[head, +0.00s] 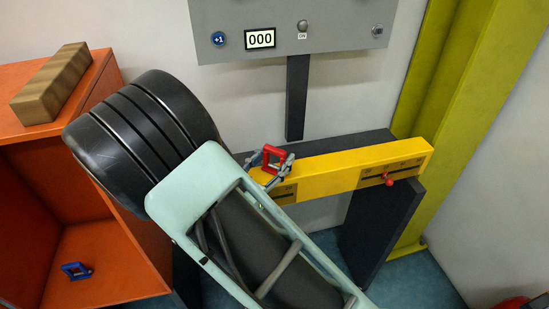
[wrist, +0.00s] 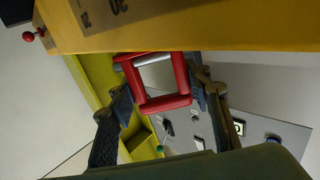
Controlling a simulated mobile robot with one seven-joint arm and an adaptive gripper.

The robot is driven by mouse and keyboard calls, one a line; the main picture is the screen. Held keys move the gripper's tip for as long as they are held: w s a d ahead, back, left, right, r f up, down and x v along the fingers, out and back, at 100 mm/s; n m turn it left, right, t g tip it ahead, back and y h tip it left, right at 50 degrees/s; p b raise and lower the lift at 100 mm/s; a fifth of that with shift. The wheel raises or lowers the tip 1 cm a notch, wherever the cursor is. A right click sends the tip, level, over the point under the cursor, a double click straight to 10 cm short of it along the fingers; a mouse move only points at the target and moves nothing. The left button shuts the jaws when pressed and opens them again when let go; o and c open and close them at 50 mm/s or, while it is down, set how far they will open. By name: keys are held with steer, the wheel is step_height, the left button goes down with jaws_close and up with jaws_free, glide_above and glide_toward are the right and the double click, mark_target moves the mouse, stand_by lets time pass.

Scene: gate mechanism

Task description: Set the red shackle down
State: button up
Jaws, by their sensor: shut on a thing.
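The red shackle (head: 273,158) is a small square red frame with one grey bar. My gripper (head: 270,164) is shut on it, with a finger on each side, over the left part of the yellow beam. In the wrist view the shackle (wrist: 152,80) sits between the two fingertips of my gripper (wrist: 158,95), close to the yellow beam (wrist: 200,25). I cannot tell whether the shackle touches the beam.
A grey panel (head: 345,22) with a 000 counter hangs behind. An orange shelf (head: 100,262) at left holds a wooden block (head: 52,82) on top and a blue shackle (head: 76,270) inside. A yellow-green post (head: 460,100) stands at right.

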steer(key=shift+f, duration=0.15)
steer(key=o, duration=1.4)
steer(key=shift+o, duration=0.2)
steer(key=shift+r, duration=0.2)
steer(key=v, duration=1.2)
